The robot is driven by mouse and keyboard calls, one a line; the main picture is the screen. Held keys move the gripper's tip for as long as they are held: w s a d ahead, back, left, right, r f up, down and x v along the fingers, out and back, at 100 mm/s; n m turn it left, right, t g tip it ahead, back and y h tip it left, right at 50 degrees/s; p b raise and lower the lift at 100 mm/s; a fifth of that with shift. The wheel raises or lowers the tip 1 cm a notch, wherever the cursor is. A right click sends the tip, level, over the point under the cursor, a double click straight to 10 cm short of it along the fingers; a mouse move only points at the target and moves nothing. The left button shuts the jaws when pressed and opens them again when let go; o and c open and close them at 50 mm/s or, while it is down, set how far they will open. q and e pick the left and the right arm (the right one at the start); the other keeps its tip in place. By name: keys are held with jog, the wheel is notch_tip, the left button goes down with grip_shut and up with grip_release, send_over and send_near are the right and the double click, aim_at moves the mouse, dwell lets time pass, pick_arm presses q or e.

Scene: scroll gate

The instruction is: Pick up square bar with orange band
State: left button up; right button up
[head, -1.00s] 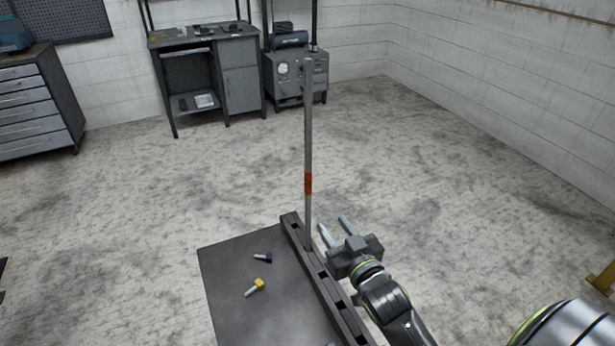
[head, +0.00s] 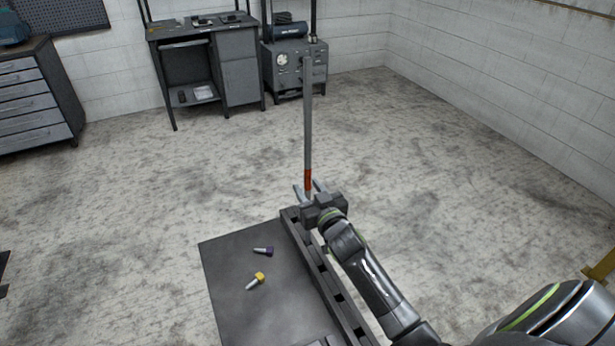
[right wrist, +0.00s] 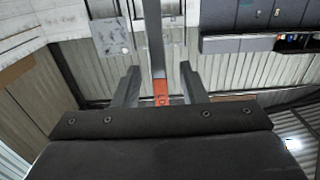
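The square bar (head: 308,120) is tall, grey and upright, with its lower part behind my right gripper. Its orange band (head: 308,179) shows just above the fingers. My right gripper (head: 309,188) is open, with a finger on either side of the bar near the band. In the right wrist view the bar (right wrist: 154,40) and its orange band (right wrist: 161,92) stand between the two spread fingers (right wrist: 160,85), with a gap on each side. My left gripper is not in view.
A dark slotted rail (head: 322,270) runs along the right edge of the dark table (head: 235,285). A purple-headed bolt (head: 264,251) and a yellow-headed bolt (head: 256,281) lie on the table. The floor around is open.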

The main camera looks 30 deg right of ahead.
jog(key=shift+w, duration=0.5)
grip_shut()
dwell(1.0)
jog(key=shift+r, duration=0.15)
